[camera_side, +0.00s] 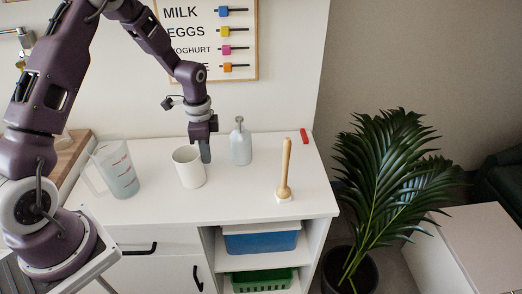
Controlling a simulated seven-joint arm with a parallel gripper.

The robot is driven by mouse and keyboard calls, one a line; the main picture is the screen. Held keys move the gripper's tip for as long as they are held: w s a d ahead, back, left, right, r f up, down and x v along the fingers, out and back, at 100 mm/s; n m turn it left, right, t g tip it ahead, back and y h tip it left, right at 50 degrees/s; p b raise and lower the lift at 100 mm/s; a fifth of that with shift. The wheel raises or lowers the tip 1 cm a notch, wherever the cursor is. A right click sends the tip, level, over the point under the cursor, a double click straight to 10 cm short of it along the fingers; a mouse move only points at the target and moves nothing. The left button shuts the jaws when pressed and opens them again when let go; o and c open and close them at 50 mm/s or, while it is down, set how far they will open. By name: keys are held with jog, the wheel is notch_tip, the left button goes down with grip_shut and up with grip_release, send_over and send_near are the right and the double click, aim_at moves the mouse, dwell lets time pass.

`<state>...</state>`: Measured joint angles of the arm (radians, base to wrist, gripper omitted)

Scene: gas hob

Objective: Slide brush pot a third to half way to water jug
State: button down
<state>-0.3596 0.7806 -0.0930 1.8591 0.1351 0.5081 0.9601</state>
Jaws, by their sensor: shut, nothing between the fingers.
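The white, empty-looking pot (189,169), which fits the brush pot, stands upright on the white counter. The clear water jug (118,172) with red markings stands to its left, with a gap between them. My gripper (205,158) points down, shut and empty, right beside the right rim of the pot. I cannot tell whether the fingers touch the pot. The fingertips are low, near the counter top.
A grey pump bottle (241,145) stands just right of my gripper. A wooden-handled brush (285,175) stands upright farther right, and a red item (304,135) lies at the back edge. A wooden board (70,152) is at the left. The front counter is clear.

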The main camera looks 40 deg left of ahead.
dwell(0.3)
notch_tip(320, 180, up, 10)
jog(key=w+d, duration=0.3)
jog(key=s+d+r+n+t, duration=0.2)
jog(key=s+d+r+n, duration=0.15)
jog(key=s+r, duration=0.55)
jog(key=s+d+r+n+t, duration=0.1)
jog(key=s+d+r+n, duration=0.1)
jog(key=s, duration=0.7)
jog(key=s+d+r+n+t, duration=0.2)
jog(key=s+d+r+n, duration=0.1)
jog(key=s, duration=0.6)
jog(key=shift+r+t, duration=0.3)
jog(key=shift+r, duration=0.45)
